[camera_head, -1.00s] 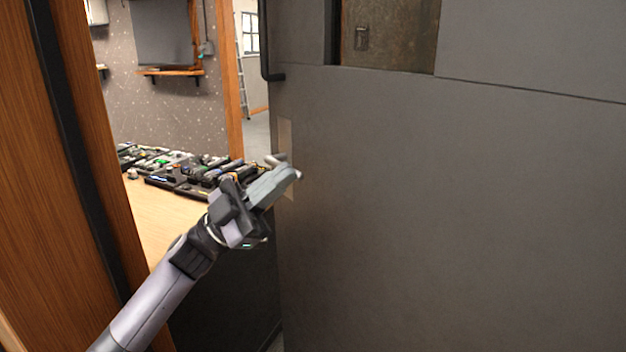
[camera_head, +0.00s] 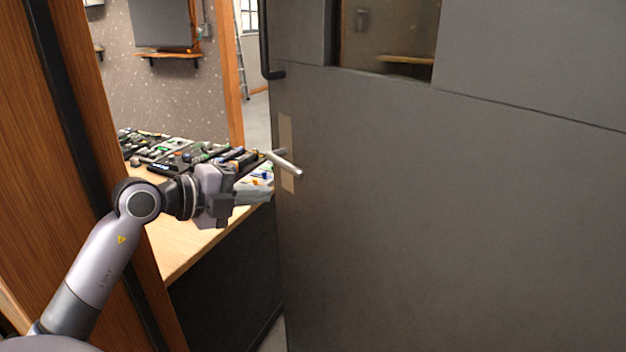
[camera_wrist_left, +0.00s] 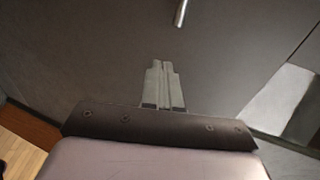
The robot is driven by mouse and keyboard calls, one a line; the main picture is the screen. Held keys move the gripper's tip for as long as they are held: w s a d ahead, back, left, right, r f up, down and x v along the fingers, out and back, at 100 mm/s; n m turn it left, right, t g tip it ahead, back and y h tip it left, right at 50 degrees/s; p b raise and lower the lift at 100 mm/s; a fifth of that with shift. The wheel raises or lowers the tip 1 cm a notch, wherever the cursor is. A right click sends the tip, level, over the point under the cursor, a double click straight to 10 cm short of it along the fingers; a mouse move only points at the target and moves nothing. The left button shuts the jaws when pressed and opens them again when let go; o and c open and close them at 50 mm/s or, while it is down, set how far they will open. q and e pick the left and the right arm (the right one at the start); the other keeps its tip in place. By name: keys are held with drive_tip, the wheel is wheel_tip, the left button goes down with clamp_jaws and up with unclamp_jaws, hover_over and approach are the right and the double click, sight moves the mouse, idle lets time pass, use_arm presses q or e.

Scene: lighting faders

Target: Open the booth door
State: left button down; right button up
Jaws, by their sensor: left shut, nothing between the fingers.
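The grey booth door (camera_head: 430,210) stands partly open in the head view, with a gap at its left edge. Its lever handle (camera_head: 286,163) sticks out from a pale plate near that edge. The lever's end (camera_wrist_left: 181,14) also shows at the top of the left wrist view. My left gripper (camera_head: 268,193) is shut and empty, just below and left of the lever, at the door's free edge. In the left wrist view its fingers (camera_wrist_left: 164,82) lie together. I cannot tell whether they touch the door. My right gripper is not in view.
The wooden door frame (camera_head: 45,180) stands at the left. Behind the gap is a wooden desk (camera_head: 190,240) with several consoles (camera_head: 175,155). A vertical black pull bar (camera_head: 265,45) is at the door's upper edge, and a window (camera_head: 385,35) is at the top.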

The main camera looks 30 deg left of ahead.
use_arm(q)
drive_tip(key=p, duration=0.2)
approach(325, 183)
drive_tip(key=shift+y, duration=0.3)
drive_tip(key=x, duration=0.5)
drive_tip(key=shift+w+d+f, duration=0.1)
drive_tip(key=shift+d+f, duration=0.1)
drive_tip(key=shift+d, duration=0.1)
drive_tip(key=shift+w+d, duration=0.15)
drive_tip(key=shift+w, duration=0.35)
drive_tip(key=shift+w, duration=0.1)
